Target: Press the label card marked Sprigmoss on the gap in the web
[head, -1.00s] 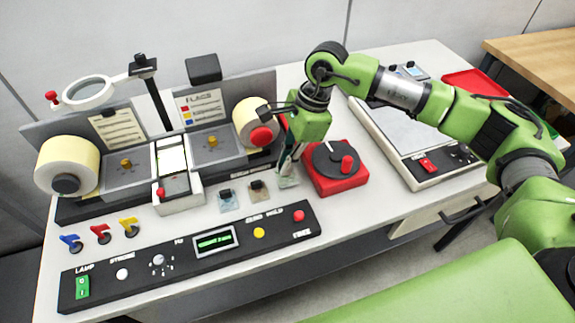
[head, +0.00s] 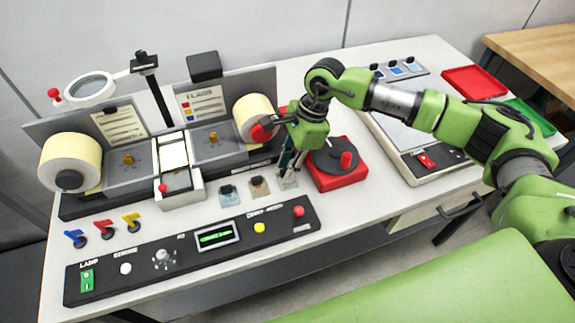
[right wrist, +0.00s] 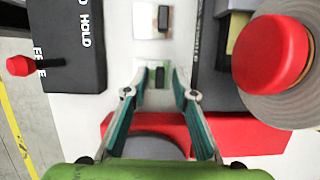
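Three small label cards with dark grips lie in a row on the table: a bluish one (head: 230,199), a tan one (head: 260,190) and a pale greenish one (head: 289,183). I cannot read their markings, so I cannot tell which is Sprigmoss. My right gripper (head: 287,171) is low over the pale greenish card. In the right wrist view its fingers (right wrist: 160,80) are apart, either side of that card's dark grip (right wrist: 159,78); I see no contact. The white web (head: 172,153) crosses the rewinder's middle; its gap is not clear. My left gripper is not in view.
A red-based dial unit (head: 338,176) stands right beside my right gripper. The right label roll with its red knob (head: 261,132) is close behind. A control panel (head: 190,248) runs along the front. A magnifier (head: 90,88) overhangs the left side.

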